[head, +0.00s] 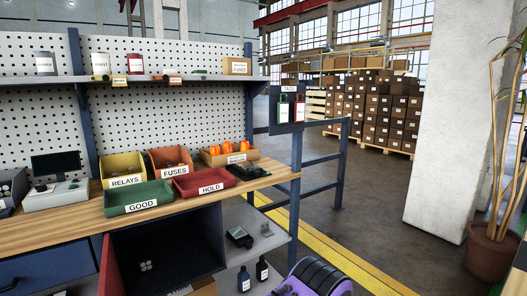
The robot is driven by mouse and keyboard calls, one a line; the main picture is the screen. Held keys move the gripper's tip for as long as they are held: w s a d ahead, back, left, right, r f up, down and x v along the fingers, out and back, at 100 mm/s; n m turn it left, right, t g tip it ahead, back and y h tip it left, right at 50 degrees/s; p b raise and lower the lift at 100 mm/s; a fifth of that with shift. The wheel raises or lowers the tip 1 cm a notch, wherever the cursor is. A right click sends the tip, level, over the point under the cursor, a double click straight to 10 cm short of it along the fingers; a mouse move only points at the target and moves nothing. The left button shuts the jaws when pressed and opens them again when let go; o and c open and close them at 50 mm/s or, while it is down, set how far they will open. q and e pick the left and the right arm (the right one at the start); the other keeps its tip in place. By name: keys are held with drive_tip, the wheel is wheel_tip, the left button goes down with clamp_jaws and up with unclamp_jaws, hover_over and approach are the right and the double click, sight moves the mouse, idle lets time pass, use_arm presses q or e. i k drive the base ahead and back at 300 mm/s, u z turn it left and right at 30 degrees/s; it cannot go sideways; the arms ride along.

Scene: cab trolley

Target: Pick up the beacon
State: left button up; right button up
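Orange dome-shaped pieces, which look like beacons (229,148), stand in a row in a tan cardboard box (237,158) at the back right of the wooden workbench (215,191). The box has a white label too small to read. Only the upper parts of the orange pieces show above its front wall.
In front of the box are a red HOLD tray (203,183), a green GOOD tray (138,198) and a flat black item (247,171). RELAYS (124,168) and FUSES (171,162) bins stand to the left. A shelf (158,78) hangs above. Bottles (262,269) stand below.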

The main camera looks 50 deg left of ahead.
sight(226, 148)
drive_tip(key=u, duration=0.1)
drive_tip(key=i, duration=0.8)
drive_tip(key=u, duration=1)
drive_tip(key=i, duration=0.65)
drive_tip(key=u, duration=0.75)
